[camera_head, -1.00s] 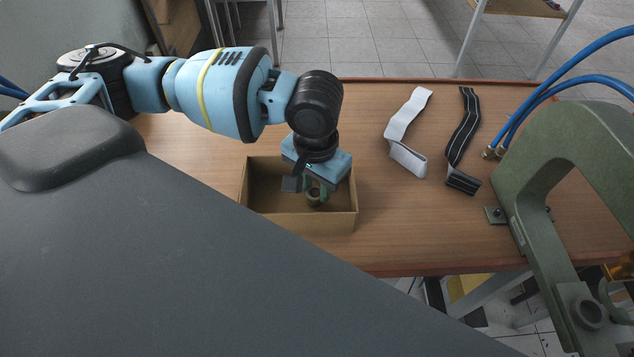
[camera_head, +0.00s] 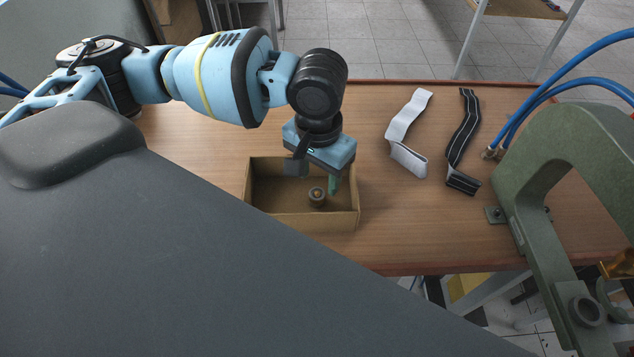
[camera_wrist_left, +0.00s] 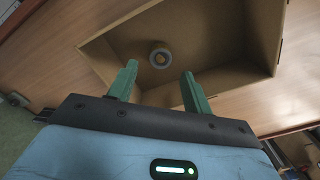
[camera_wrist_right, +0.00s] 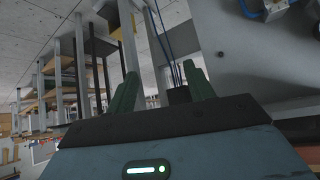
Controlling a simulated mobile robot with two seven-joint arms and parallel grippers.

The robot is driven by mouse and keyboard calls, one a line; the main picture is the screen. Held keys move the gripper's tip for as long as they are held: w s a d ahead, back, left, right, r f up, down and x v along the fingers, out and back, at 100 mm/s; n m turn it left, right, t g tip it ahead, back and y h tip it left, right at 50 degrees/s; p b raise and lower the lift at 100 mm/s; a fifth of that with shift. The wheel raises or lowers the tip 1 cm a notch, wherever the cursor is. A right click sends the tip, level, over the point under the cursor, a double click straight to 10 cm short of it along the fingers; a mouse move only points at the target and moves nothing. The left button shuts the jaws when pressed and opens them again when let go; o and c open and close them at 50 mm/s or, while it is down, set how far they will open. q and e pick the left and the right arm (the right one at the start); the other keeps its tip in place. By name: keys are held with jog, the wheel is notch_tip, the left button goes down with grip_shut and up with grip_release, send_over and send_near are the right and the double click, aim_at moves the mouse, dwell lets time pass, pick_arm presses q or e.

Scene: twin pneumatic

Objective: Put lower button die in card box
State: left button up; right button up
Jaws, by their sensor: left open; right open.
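The lower button die (camera_head: 317,197), a small dark round piece with a brassy centre, sits on the floor of the open card box (camera_head: 300,222). In the left wrist view the die (camera_wrist_left: 160,58) lies inside the box (camera_wrist_left: 215,80), beyond my fingertips and apart from them. My left gripper (camera_head: 322,182) is above the box, with its green fingers apart and nothing between them; they also show in the left wrist view (camera_wrist_left: 160,80). My right gripper (camera_wrist_right: 160,85) shows only in its own wrist view, open and empty, away from the table.
A white strap (camera_head: 408,130) and a black striped strap (camera_head: 463,140) lie on the wooden table (camera_head: 375,230) right of the box. A green press frame (camera_head: 545,170) with blue hoses (camera_head: 560,85) stands at the right. The table between box and straps is clear.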

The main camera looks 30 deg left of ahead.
aim_at(318, 194)
pick_arm(q)
notch_tip(318, 194, up, 8)
jog(key=p, duration=0.1)
jog(key=shift+r, duration=0.25)
jog(key=shift+s+d+f, duration=0.1)
dwell(0.4)
